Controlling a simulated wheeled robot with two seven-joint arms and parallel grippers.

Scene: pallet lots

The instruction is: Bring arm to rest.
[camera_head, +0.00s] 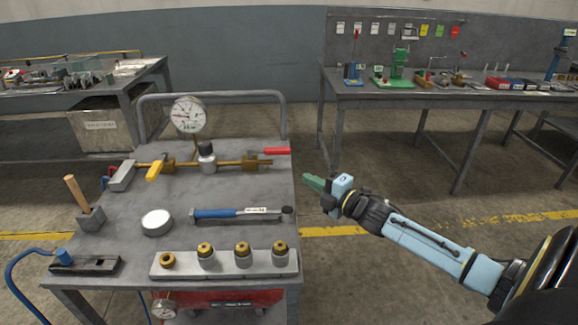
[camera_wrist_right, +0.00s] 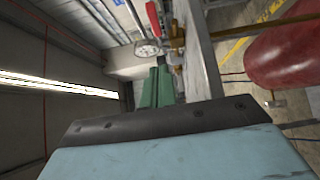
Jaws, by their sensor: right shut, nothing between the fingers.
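My right arm comes in from the right in the head view. Its right gripper (camera_head: 314,183) has green fingers and is shut and empty. It hangs in the air just off the right edge of the grey cart (camera_head: 130,217), apart from the things on it. In the right wrist view the green fingers (camera_wrist_right: 156,88) lie together, with a gauge and a red-handled valve beyond them. My left gripper is not in view.
The cart holds a torque wrench (camera_head: 235,214), a pressure gauge (camera_head: 189,115) on brass piping, a mallet (camera_head: 85,205) and a rack (camera_head: 222,263) of brass fittings. A workbench (camera_head: 440,92) stands at the back right. Floor between is clear.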

